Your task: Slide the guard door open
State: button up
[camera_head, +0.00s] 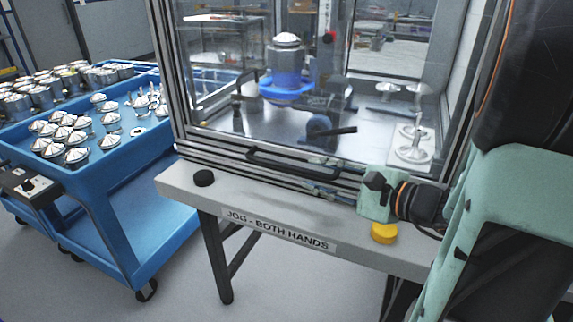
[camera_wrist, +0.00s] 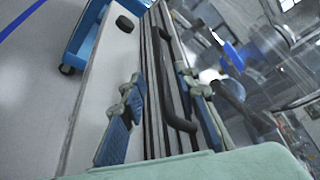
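The guard door (camera_head: 250,125) is a clear panel in a metal frame on the front of the machine enclosure. Its black bar handle (camera_head: 285,168) runs along the lower frame. In the wrist view the handle (camera_wrist: 168,85) shows lengthwise between my two blue-padded fingers. My gripper (camera_head: 326,178) comes in from the right, at the right end of the handle. It is open, with a wide gap between the fingers (camera_wrist: 165,98). I see no finger clearly touching the handle. Behind the door, a domed metal housing (camera_head: 287,45) sits on a blue fixture (camera_head: 286,90).
A grey ledge labelled "JOG - BOTH HANDS" (camera_head: 280,229) runs below the door, with a black button (camera_head: 204,178) and a yellow button (camera_head: 383,233). A blue cart (camera_head: 125,200) with several metal parts stands at left. Floor shows between cart and ledge.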

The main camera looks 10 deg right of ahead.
aim_at(294, 169)
jog(key=x, duration=0.9)
jog(key=shift+w+a+f+b, duration=0.1)
jog(key=shift+w+f+b, duration=0.05)
jog(key=shift+w+b, duration=0.15)
jog(key=shift+s, duration=0.1)
grip_shut()
